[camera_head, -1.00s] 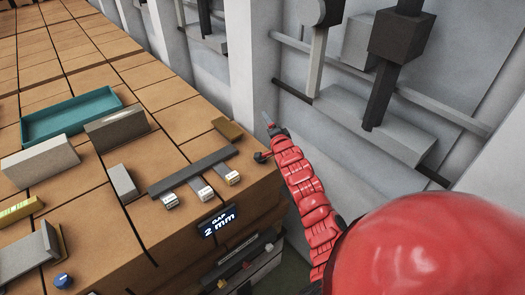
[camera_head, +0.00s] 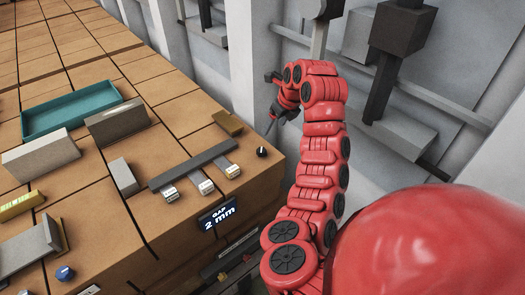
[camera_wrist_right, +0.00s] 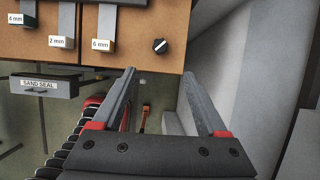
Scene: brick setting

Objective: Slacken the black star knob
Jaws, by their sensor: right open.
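The black knob (camera_head: 262,151) with a white pointer mark sits on the brick bench top near its right edge. It also shows in the right wrist view (camera_wrist_right: 160,46), beyond the fingertips; its star shape is too small to make out. My right gripper (camera_head: 271,122) is above and slightly right of the knob in the head view. In the right wrist view my right gripper (camera_wrist_right: 158,75) is open, with its two grey fingers apart, nothing between them and not touching the knob. My left gripper is not in view.
Left of the knob, a dark bar (camera_head: 192,164) has labelled metal tabs beneath it. A display (camera_head: 217,217) reads "GAP 2 mm". A teal tray (camera_head: 72,125), grey blocks and a blue knob (camera_head: 65,273) are farther left. A wall with fixtures stands right of the bench.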

